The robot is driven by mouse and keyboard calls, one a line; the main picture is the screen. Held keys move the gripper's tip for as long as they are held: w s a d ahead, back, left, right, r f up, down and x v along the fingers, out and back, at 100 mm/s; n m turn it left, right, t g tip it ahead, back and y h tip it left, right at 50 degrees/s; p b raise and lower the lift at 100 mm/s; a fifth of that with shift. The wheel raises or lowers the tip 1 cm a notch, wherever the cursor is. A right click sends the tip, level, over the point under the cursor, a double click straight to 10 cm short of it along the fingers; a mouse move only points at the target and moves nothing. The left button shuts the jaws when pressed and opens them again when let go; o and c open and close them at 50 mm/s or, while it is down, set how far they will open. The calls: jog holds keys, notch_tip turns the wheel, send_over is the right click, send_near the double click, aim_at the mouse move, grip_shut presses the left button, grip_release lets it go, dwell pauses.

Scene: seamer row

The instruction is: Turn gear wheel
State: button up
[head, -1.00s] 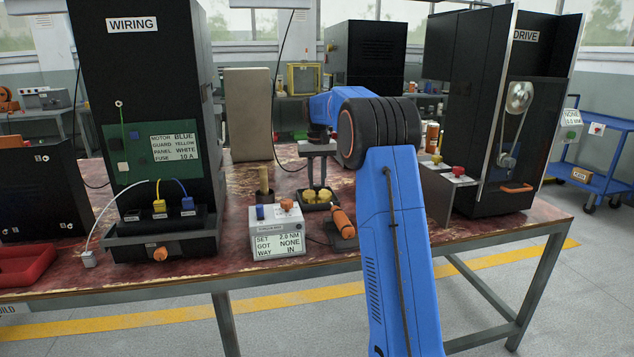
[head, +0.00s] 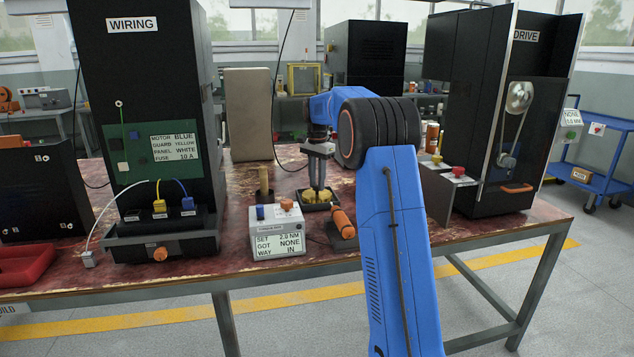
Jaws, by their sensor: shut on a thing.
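The yellow gear wheels (head: 308,196) sit on a small dark base at the middle of the bench. My gripper (head: 317,187) points straight down over them. Its fingers are close together and reach down to the yellow gear wheel part at the right of the pair, shut on it. The contact itself is small and partly hidden by the fingers. My blue arm comes in from the front right.
A torque box (head: 277,231) reading SET 2.0 NM, GOT NONE, WAY IN stands in front left of the gears. An orange-handled tool (head: 343,223) lies at the right. The WIRING cabinet (head: 145,90) stands left, the DRIVE cabinet (head: 480,110) right.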

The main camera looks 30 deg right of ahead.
jog(key=m, duration=0.7)
jog(key=shift+r, duration=0.1)
jog(key=m, duration=0.6)
jog(key=shift+m, duration=0.4)
jog(key=m, duration=0.9)
jog(key=o, duration=1)
